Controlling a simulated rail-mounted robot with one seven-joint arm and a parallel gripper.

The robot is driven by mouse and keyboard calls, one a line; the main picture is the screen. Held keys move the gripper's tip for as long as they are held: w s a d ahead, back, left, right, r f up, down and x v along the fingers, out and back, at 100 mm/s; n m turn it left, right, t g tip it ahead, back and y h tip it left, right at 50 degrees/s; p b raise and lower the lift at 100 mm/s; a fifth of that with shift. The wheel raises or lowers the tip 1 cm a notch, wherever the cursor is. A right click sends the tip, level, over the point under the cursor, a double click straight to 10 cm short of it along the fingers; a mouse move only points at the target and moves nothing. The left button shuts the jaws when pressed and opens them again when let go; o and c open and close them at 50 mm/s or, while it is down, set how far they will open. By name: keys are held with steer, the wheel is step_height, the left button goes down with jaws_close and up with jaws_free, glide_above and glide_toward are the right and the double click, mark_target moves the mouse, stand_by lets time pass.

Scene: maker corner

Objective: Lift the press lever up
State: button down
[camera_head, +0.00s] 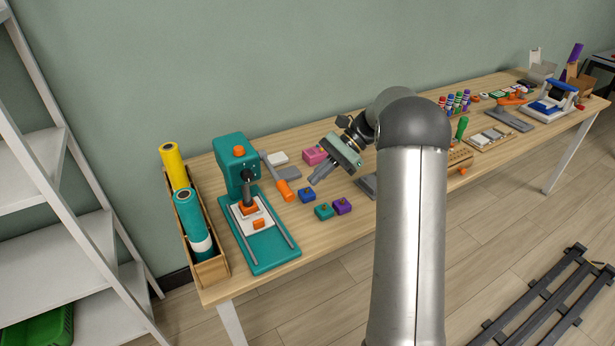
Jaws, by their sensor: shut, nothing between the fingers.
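The teal press (232,148) stands at the left end of the table, with a teal base plate (268,252) in front. Its lever (272,172) is a grey rod on the press's right side, angled downward and ending in an orange grip (285,191). Below the press head, a white plate holds orange pieces. My gripper (314,181) is to the right of the orange grip, apart from it in the picture. Its fingers are together, pointing down and left, with nothing held.
A wooden box (211,270) with yellow and teal rolls stands left of the press. Pink (314,155), blue (307,195), teal (324,211) and purple (342,206) blocks lie near my gripper. A white shelf (60,245) stands at far left.

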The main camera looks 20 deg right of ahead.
mark_target(275, 175)
steer(key=shift+m+y, duration=0.6)
steer(key=shift+y, duration=0.1)
steer(key=d+f, duration=0.1)
steer(key=w+d+f, duration=0.1)
steer(key=w+d+f+b, duration=0.1)
steer(key=f, duration=0.1)
steer(key=shift+w+d, duration=0.1)
steer(key=shift+w, duration=0.15)
steer(key=s+a+p, duration=0.1)
steer(key=s+a, duration=0.1)
steer(key=a, duration=0.7)
steer(key=shift+a+f+p, duration=0.15)
steer(key=shift+f+p, duration=0.15)
steer(key=shift+p, duration=0.1)
